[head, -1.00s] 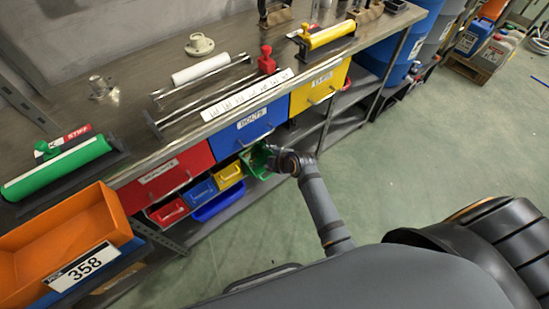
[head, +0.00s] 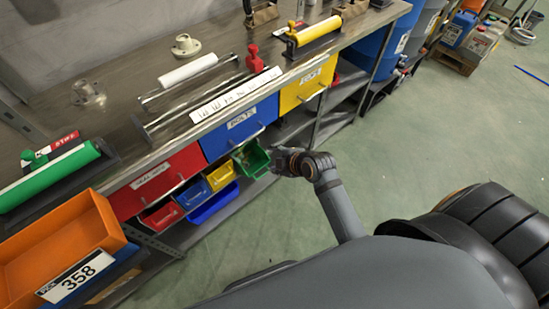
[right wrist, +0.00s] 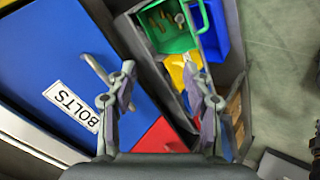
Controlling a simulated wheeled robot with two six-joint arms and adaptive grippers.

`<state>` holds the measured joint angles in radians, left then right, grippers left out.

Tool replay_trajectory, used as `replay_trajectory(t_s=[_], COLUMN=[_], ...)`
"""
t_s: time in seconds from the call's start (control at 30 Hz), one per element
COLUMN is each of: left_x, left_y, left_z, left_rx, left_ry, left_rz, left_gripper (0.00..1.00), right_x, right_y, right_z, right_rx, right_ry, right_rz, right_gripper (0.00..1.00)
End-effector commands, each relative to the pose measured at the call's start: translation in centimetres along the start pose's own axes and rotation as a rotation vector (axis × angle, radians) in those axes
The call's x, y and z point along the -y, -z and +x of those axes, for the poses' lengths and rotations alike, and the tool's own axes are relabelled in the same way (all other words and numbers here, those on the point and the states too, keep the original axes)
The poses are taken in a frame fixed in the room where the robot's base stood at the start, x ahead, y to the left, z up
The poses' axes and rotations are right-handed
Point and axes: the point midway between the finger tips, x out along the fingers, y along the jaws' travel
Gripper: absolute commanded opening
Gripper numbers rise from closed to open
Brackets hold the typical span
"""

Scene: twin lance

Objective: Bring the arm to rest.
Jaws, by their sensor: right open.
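My right arm (head: 340,205) reaches in from the lower right in the head view. Its gripper (head: 278,162) is just right of the green bin (head: 252,158), in front of the bench's lower shelf. In the right wrist view the two fingers of the right gripper (right wrist: 160,78) are spread with nothing held between them. The green bin (right wrist: 168,28) lies beyond the fingertips there, with small brownish items in it. My left gripper is in no view.
The blue BOLTS drawer (head: 240,125) and its handle are close to the gripper. Red, blue and yellow small bins (head: 222,177) sit under the drawers. An orange crate (head: 105,225) marked 358 stands at left. Green floor (head: 420,130) to the right is clear.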

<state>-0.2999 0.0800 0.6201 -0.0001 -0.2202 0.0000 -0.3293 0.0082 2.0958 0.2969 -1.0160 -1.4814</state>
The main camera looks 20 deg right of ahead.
Motion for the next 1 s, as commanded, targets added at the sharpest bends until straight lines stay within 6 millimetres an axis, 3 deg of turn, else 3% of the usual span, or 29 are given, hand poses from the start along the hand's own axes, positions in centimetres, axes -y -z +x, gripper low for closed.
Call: replay_trajectory(t_s=[0.4, 0.53, 0.67, 0.77, 0.87, 0.9, 1.0], left_x=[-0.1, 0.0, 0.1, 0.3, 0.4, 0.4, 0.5], left_y=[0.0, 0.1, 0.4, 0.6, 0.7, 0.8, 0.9], left_z=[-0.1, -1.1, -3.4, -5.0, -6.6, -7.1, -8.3], left_rx=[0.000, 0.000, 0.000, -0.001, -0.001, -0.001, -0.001], left_ry=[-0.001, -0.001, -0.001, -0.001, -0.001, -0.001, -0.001], left_rz=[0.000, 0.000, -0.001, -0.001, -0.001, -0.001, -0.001], left_gripper=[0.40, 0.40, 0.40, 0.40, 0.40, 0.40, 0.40], right_x=[0.1, 2.3, 9.6, 17.3, 25.4, 28.5, 35.3], right_y=[-0.1, -1.8, -6.8, -11.2, -15.0, -16.4, -19.0], right_z=[0.1, 1.8, 5.0, 6.0, 4.9, 4.0, 0.9], right_rx=[0.001, 0.044, 0.173, 0.304, 0.439, 0.491, 0.607], right_ry=[0.001, 0.045, 0.129, 0.177, 0.204, 0.209, 0.211], right_rz=[0.003, 0.109, 0.387, 0.623, 0.832, 0.909, 1.070], right_gripper=[0.51, 0.51, 0.51, 0.51, 0.51, 0.51, 0.51])
